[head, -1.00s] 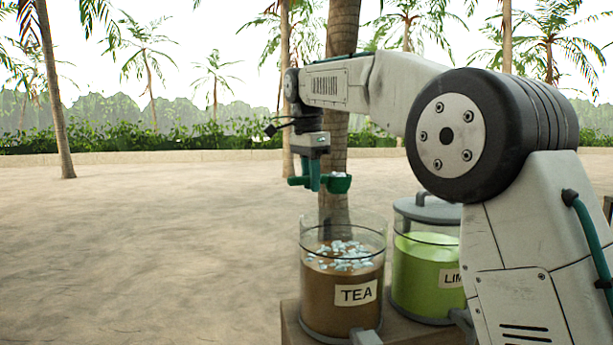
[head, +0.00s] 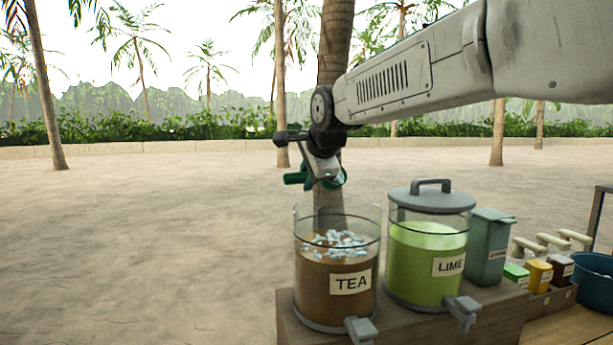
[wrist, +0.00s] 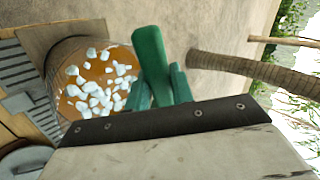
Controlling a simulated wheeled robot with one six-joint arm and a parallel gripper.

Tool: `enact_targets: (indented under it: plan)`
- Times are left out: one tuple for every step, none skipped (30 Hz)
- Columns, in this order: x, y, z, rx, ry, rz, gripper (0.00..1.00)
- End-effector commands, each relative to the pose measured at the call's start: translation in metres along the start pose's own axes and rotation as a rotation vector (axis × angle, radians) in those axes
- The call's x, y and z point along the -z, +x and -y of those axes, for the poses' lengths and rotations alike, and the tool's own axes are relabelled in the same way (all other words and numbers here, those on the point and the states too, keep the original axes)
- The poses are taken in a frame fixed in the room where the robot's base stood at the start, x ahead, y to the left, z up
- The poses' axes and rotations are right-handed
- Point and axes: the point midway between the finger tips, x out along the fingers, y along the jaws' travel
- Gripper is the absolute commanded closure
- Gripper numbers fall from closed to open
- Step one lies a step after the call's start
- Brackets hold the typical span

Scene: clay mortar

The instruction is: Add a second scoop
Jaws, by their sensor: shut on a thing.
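My gripper (head: 321,178) is shut on a green scoop (head: 294,179) above the tea jar, tilted in the head view. The scoop's handle points left and its bowl is partly hidden behind the gripper; I cannot tell whether ice is in it. In the wrist view the green scoop (wrist: 150,60) stands up between my green fingers. The glass jar labelled TEA (head: 325,290) is lidless and holds brown tea. Several pale ice pieces (head: 340,241) float on top; they also show in the wrist view (wrist: 95,88).
A lidded jar of green liquid labelled LIME (head: 425,265) stands right of the tea. A grey-green container (head: 488,250), small coloured boxes (head: 540,272) and a blue tub (head: 595,285) are further right. Left of the jars is open sand.

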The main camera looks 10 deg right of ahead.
Motion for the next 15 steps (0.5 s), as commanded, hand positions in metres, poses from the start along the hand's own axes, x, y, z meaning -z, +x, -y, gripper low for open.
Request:
enact_targets:
  plan:
    - [0.0003,-0.0020,-0.0027,0.048,0.004,0.000,1.00]
    - [0.0004,-0.0027,-0.0035,0.078,0.006,0.000,1.00]
    - [0.0003,-0.0029,-0.0035,0.114,0.009,0.000,1.00]
    - [0.0003,-0.0031,-0.0043,0.141,0.011,0.000,1.00]
    - [0.0003,-0.0037,-0.0050,0.167,0.014,0.000,1.00]
    - [0.0003,-0.0040,-0.0050,0.199,0.016,0.001,1.00]
    - [0.0003,-0.0042,-0.0055,0.221,0.017,0.001,1.00]
    - [0.0003,-0.0048,-0.0057,0.245,0.019,0.000,1.00]
    - [0.0005,-0.0052,-0.0068,0.274,0.021,0.000,1.00]
    - [0.0002,-0.0052,-0.0066,0.294,0.023,0.001,1.00]
    - [0.0001,-0.0053,-0.0070,0.314,0.025,0.002,1.00]
    - [0.0002,-0.0062,-0.0073,0.341,0.026,0.001,1.00]
    - [0.0004,-0.0067,-0.0079,0.361,0.029,0.000,1.00]
    - [0.0009,-0.0070,-0.0076,0.374,0.030,-0.002,1.00]
    - [0.0016,-0.0069,-0.0070,0.377,0.030,-0.006,1.00]
